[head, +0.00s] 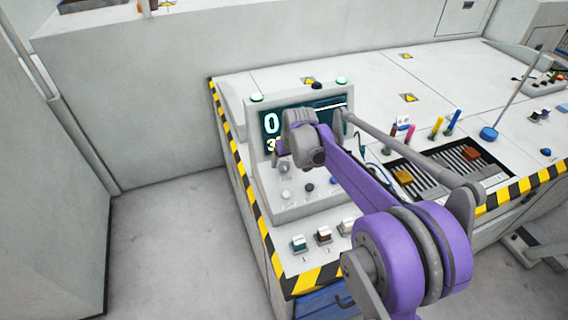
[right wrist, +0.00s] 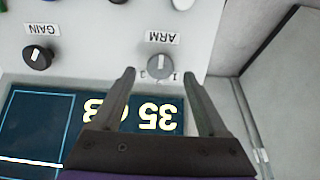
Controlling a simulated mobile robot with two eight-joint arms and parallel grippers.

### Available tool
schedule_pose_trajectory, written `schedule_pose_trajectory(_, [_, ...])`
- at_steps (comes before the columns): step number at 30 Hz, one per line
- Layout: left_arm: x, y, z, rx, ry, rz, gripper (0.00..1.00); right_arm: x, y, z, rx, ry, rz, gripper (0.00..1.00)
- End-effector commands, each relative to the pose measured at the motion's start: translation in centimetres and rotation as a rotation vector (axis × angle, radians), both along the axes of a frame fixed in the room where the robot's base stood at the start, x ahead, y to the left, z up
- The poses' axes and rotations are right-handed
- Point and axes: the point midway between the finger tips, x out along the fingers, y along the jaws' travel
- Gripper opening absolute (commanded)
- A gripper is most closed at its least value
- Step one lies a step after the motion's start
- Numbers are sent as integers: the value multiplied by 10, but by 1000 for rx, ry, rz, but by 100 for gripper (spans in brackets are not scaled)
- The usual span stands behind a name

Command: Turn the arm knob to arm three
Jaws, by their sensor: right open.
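The arm knob (right wrist: 159,66) is a round grey knob by the "ARM" label, seen upside down in the right wrist view. It also shows in the head view (head: 284,168), at the left of the console face. Small number marks flank it; which one it points to is too small to tell. My right gripper (right wrist: 158,74) is open, with its fingertips to either side of the knob in that view. I see no contact, and the remaining gap is unclear. The gripper body hides part of the display (head: 270,125). My left gripper is not in view.
A black gain knob (right wrist: 38,58) sits beside the arm knob. A row with a dark button (head: 309,187) and a blue one (head: 333,180) lies nearer the console's front edge. Several small switches (head: 324,234) stand on the bench in front.

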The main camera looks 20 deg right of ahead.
Motion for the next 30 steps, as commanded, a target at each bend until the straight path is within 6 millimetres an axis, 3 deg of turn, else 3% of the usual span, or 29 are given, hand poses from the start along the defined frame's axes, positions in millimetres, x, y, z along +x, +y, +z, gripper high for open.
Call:
schedule_pose_trajectory(6, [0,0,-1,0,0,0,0,9,0,-20,0,0,0,76])
schedule_pose_trajectory(16, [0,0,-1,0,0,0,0,10,-1,-23,0,0,0,76])
schedule_pose_trajectory(27, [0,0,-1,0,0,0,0,9,-1,-23,0,0,0,10])
schedule_pose_trajectory(29, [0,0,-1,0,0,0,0,9,-1,-23,0,0,0,0])
schedule_pose_trajectory(30, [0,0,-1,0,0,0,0,9,-1,-23,0,0,0,0])
